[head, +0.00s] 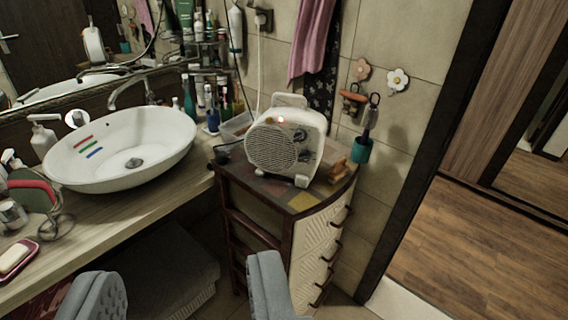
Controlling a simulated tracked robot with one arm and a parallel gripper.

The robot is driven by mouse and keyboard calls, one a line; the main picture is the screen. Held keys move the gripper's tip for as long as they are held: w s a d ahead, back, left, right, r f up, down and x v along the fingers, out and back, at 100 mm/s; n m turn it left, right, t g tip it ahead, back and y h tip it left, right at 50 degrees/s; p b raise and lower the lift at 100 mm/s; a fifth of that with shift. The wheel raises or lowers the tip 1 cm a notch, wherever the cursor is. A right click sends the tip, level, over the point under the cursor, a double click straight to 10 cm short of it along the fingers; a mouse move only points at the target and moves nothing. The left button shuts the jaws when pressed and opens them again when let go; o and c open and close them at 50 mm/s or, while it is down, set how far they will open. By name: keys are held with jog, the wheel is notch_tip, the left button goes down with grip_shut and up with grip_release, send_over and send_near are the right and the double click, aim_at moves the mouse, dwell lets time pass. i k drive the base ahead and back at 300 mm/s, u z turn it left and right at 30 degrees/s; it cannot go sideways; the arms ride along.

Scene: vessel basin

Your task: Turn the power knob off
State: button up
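A white box-shaped appliance (287,142) with a round grille and a top handle stands on a small corner cabinet. A small orange-red light glows near its top. Small dark details to the right of the grille may be its knobs, but they are too small to tell apart or to read a setting from. My gripper (182,288) is at the bottom of the view, its two grey fingers wide apart with nothing between them. It appears nearer to the camera than the appliance and clear of it.
The dark-framed cabinet (328,231) has several handled drawers. A white basin (120,150) sits on a wooden counter at left, with bottles behind it. A cord runs to a wall socket (262,19). A teal cup (362,150) hangs on the wall. Wooden floor lies open at right.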

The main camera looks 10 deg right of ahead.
aim_at(304, 155)
jog(key=i, duration=1)
